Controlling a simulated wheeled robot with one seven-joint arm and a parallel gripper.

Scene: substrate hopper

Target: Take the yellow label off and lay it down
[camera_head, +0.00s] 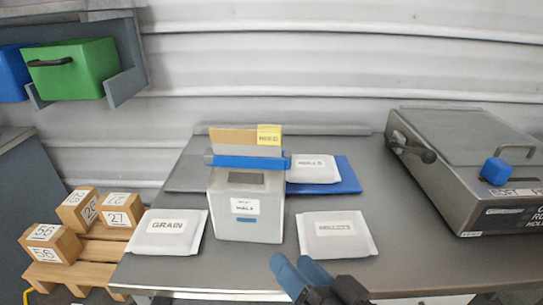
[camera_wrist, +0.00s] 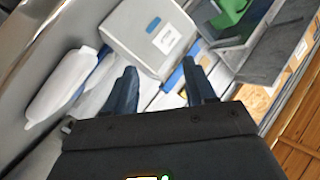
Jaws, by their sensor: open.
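The yellow label (camera_head: 269,135) is on the right end of an upright tan board (camera_head: 231,139) above the grey hopper (camera_head: 248,215). A blue bar (camera_head: 247,162) runs across the hopper's top below the board. My gripper (camera_head: 302,270) is open and empty in front of the table's near edge, below and to the right of the hopper. In the wrist view, my gripper (camera_wrist: 160,75) has its two dark fingers apart, with the hopper (camera_wrist: 145,40) beyond them.
White bags lie around the hopper: GRAIN (camera_head: 166,233) left, another bag (camera_head: 337,235) right, and a third (camera_head: 313,169) on a blue mat (camera_head: 346,180) behind. A metal machine (camera_head: 465,165) stands at the right. The tabletop (camera_head: 405,215) between is clear.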

